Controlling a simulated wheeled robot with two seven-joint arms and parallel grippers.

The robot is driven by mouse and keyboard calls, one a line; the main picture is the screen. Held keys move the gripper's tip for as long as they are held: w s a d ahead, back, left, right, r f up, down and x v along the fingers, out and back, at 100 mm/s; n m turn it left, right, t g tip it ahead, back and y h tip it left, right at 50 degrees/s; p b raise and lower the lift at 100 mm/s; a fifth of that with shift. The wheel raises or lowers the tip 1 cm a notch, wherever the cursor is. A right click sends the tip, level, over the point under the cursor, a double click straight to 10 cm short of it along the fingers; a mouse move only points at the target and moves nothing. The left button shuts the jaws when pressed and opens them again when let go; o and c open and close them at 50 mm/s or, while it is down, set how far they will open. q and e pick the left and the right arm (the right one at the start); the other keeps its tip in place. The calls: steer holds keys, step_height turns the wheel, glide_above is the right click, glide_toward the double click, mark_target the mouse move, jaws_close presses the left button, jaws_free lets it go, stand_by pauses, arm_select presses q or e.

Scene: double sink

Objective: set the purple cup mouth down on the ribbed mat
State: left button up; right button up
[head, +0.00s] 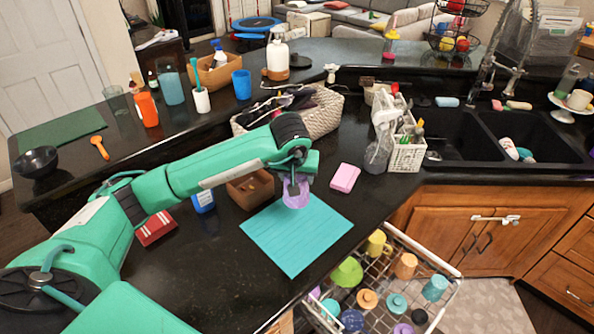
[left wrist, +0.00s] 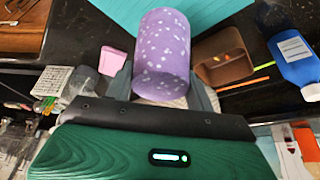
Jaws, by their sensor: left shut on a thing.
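The purple cup (head: 296,200) is speckled with white and is held at the upper edge of the teal ribbed mat (head: 297,240). My left gripper (head: 296,184) comes down on it from above and is shut on it. In the left wrist view the cup (left wrist: 163,50) lies between the fingers, and the mat (left wrist: 112,10) shows beyond it. No cup opening shows clearly, so I cannot tell which way the mouth faces. I cannot tell if the cup touches the mat. My right gripper is not in view.
A pink sponge (head: 345,178) lies right of the cup, and a brown box (head: 250,189) and blue bottle (head: 203,199) stand left. The open dish rack (head: 440,290) with several cups is below the counter edge. Most of the mat is bare.

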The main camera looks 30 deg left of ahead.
arm_select(q)
step_height(320, 180, down, 11)
steer(key=b, duration=0.6)
steer(key=shift+w+f+b, duration=0.1)
steer(key=shift+b, duration=0.3)
stand_by(0.3)
steer(key=o, duration=1.1)
steer(key=shift+c, duration=0.2)
steer(key=b+v, duration=0.3)
steer(key=v, duration=1)
steer(key=shift+r, duration=0.35)
